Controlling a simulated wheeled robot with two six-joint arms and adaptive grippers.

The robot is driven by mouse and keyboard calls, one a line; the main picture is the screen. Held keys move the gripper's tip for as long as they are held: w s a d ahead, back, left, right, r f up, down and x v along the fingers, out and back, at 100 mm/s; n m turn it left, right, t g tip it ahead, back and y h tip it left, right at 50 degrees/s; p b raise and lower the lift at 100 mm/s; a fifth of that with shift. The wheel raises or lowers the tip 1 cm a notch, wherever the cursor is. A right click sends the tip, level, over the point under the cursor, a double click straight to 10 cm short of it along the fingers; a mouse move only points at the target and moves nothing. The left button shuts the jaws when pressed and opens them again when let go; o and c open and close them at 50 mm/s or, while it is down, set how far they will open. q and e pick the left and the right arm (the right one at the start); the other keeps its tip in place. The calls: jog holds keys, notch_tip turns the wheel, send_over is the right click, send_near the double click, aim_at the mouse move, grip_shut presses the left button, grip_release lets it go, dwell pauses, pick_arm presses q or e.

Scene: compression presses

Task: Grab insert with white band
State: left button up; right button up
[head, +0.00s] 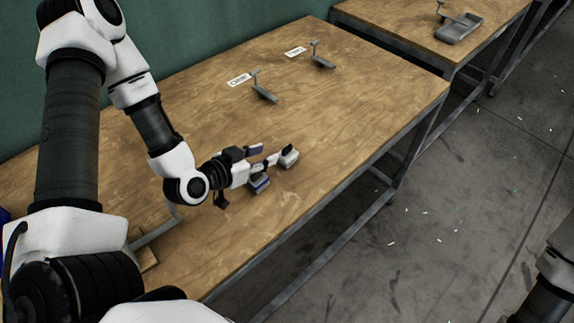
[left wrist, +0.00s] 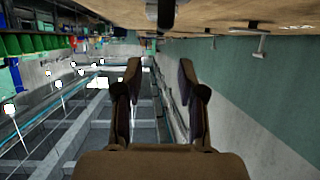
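My left gripper (head: 264,156) reaches in low over the wooden table, with its fingers apart and nothing seen between them. Its two fingers show spread in the left wrist view (left wrist: 159,70). A small light-grey insert with a dark top (head: 288,158) stands just beyond the fingertips. A second small insert with a blue-grey side (head: 259,184) stands just below the gripper in the picture. I cannot make out a white band on either. A dark rounded object (left wrist: 166,14) shows at the top of the left wrist view, beyond the fingers. My right gripper is not in view.
The wooden table (head: 340,110) has two grey lever-like fixtures (head: 264,93) (head: 322,62) with white labels at the back. A second table (head: 480,12) holds a grey tray (head: 459,28). The table's middle and right are clear.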

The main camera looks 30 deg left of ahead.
aim_at(285, 149)
pick_arm(q)
jog(key=shift+w+f, duration=0.15)
jog(key=shift+f, duration=0.65)
jog(key=shift+w+d+f, duration=0.1)
jog(key=shift+w+d, duration=0.1)
jog(key=shift+w, duration=0.25)
jog(key=shift+w+d+f, duration=0.1)
jog(key=shift+w+d, duration=0.1)
jog(key=shift+w, duration=0.25)
jog(key=x, duration=0.5)
jog(key=shift+w+p, duration=0.25)
jog(key=shift+p, duration=0.15)
jog(key=shift+s+a, duration=0.1)
grip_shut()
